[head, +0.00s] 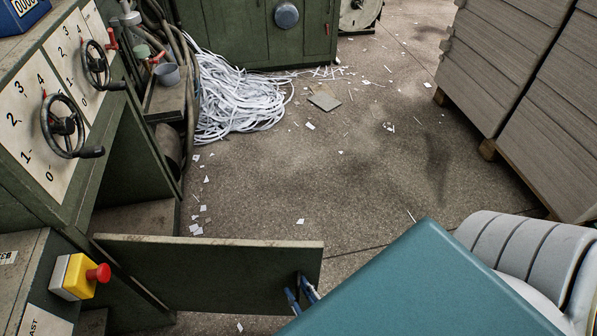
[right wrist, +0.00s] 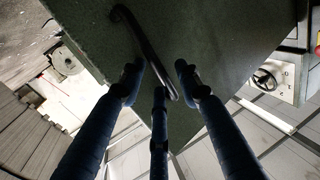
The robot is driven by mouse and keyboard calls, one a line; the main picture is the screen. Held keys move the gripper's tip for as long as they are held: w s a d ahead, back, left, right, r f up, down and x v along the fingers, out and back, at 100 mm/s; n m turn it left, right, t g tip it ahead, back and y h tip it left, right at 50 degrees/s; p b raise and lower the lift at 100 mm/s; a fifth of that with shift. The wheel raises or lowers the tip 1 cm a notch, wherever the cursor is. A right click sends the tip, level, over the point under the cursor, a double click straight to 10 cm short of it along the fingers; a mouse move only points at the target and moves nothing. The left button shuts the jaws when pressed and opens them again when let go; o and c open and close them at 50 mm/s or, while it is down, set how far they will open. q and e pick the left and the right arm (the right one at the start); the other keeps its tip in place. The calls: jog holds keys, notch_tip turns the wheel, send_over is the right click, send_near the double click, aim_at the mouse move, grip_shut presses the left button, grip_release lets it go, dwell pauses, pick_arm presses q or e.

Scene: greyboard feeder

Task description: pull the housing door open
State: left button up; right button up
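The housing door (head: 205,268) is a dark green panel with a worn pale top edge. In the head view it stands swung out from the green machine at the lower left. The right wrist view shows the door's face (right wrist: 215,35) and its dark bar handle (right wrist: 140,35). My right gripper (head: 303,291) is at the door's free end. In the right wrist view its blue fingers (right wrist: 158,78) are spread apart, with the handle's near end between them; I cannot tell whether they touch it. My left gripper is not in view.
The machine carries two handwheels (head: 63,126) and a red stop button (head: 98,273) on a yellow box. Shredded paper (head: 238,105) lies by the far cabinet. Stacked greyboard (head: 500,60) stands on pallets at right. The middle floor is open, with scattered scraps.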

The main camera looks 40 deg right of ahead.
jog(key=s+a, duration=0.1)
jog(key=s, duration=0.9)
jog(key=shift+f, duration=0.15)
